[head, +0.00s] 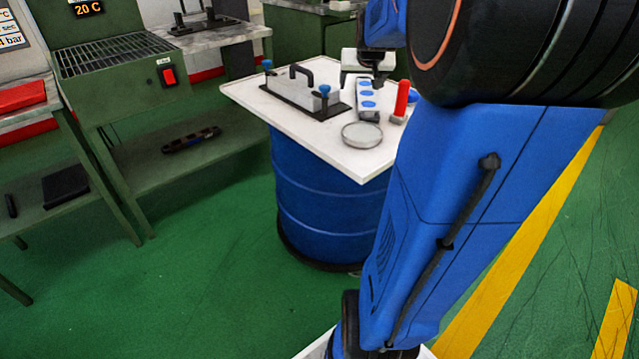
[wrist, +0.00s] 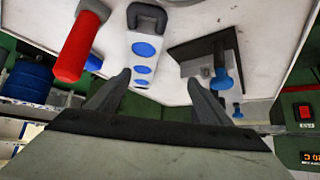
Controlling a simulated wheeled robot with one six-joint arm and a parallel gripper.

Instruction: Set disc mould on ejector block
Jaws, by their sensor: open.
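A pale bar with blue round discs along its top, probably the disc mould (head: 361,101), lies on the white tabletop. In the wrist view the bar (wrist: 131,42) has a dark handle (wrist: 147,15) at the end farther from my fingers. My gripper (head: 378,80) is open and empty above its far end; in the wrist view the fingers (wrist: 157,80) are apart, with the bar slightly left of centre. I cannot tell whether a separate ejector block lies under the bar. A dark plate (head: 306,102) with an arched handle and two blue knobs lies to the left.
A red-handled tool (head: 402,97) stands close right of the bar, with something blue beyond it. A round grey dish (head: 362,135) lies near the front edge. The white tabletop (head: 325,144) has bare room at front left. It rests on a blue drum (head: 325,205).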

